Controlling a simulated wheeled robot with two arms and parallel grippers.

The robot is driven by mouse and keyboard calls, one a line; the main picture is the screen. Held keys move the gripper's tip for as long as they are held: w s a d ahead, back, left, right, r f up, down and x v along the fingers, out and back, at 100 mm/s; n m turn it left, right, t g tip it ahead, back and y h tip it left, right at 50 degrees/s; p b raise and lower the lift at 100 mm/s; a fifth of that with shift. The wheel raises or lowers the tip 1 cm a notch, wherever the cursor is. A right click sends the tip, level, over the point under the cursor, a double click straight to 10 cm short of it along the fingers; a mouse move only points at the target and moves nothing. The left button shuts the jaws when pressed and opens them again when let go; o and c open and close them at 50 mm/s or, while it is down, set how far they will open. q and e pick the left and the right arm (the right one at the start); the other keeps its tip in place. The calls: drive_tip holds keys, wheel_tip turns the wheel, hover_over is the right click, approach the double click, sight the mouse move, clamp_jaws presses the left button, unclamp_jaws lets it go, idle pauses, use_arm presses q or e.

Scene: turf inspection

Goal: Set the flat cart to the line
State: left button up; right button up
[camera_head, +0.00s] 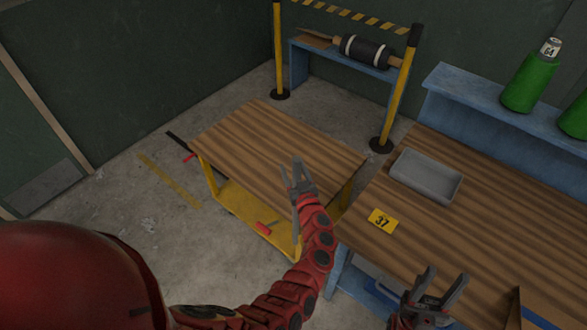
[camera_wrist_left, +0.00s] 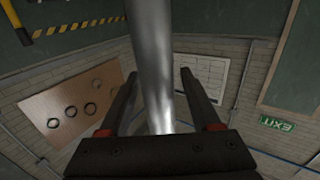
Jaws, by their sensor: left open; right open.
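The flat cart (camera_head: 270,145) has a striped wooden top on a yellow frame with a lower yellow deck. It stands in the middle of the head view, with a black bar (camera_head: 178,142) at its left end. A worn yellow floor line (camera_head: 170,179) lies left of the cart, apart from it. My left gripper (camera_head: 298,172) is open and appears over the cart's right part; contact cannot be told. In the left wrist view, a silver cylinder (camera_wrist_left: 153,70) runs between or behind its open fingers. My right gripper (camera_head: 438,290) is open and empty, above the workbench's near edge.
The wooden workbench (camera_head: 450,235) stands close to the cart's right end, with a grey tray (camera_head: 425,177) and a yellow 37 plate (camera_head: 382,221). A yellow post (camera_head: 396,90) with a black base stands behind the cart. Floor to the left (camera_head: 130,215) is mostly free.

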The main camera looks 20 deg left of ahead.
use_arm(q)
drive_tip(key=shift+c, duration=0.2)
clamp_jaws()
idle(1.1)
